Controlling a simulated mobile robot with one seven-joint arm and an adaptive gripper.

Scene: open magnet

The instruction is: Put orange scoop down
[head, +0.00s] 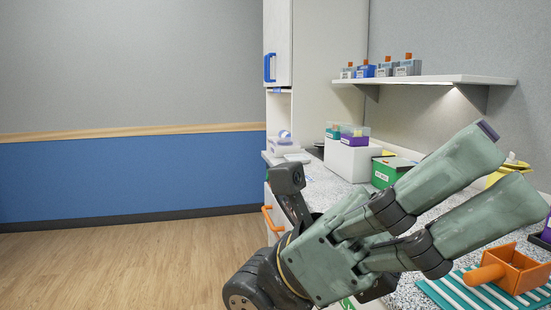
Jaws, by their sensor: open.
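The orange scoop (515,268) rests on a teal-and-white striped mat (444,292) at the lower right of the head view, on the speckled counter. Its box-shaped bowl is at the right and its thick round handle points left. My gripper (512,167) is large in the foreground, with its two grey-green fingers spread apart and pointing to the upper right. It is open, with nothing visible between the fingers. The scoop appears below the lower finger in the picture and apart from it. The fingers hide part of the counter behind them.
A green box (384,175), a white block (350,158) carrying small boxes, and a yellow container (508,172) stand farther back on the counter. A white cabinet (320,50) stands behind. The wooden floor (120,265) at left is clear.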

